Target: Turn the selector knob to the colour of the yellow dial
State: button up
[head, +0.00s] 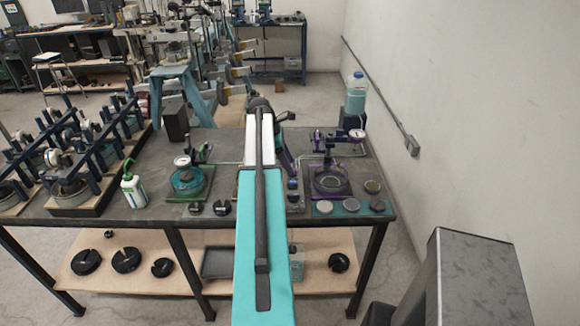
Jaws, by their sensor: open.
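I cannot make out a selector knob or a yellow dial; both may be hidden behind my arm or too small to tell. Two small round gauges with white faces stand on the dark workbench (235,210), a left gauge (182,161) and a right gauge (357,135). My teal and white arm reaches forward over the middle of the bench and covers part of it. Its dark far joint is above the back of the bench. I cannot make out my gripper's fingers, nor what they are beside.
A green-capped white bottle (132,190) stands left of the left gauge, beside rows of dark fixtures (75,180). Small round discs (350,205) lie at the front right. A blue-capped bottle (356,95) stands at the back right, near the wall (450,110).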

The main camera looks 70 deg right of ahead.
jog(key=b+v, duration=0.3)
jog(key=v, duration=0.9)
jog(key=shift+b, duration=0.3)
jog(key=shift+w+a+r, duration=0.1)
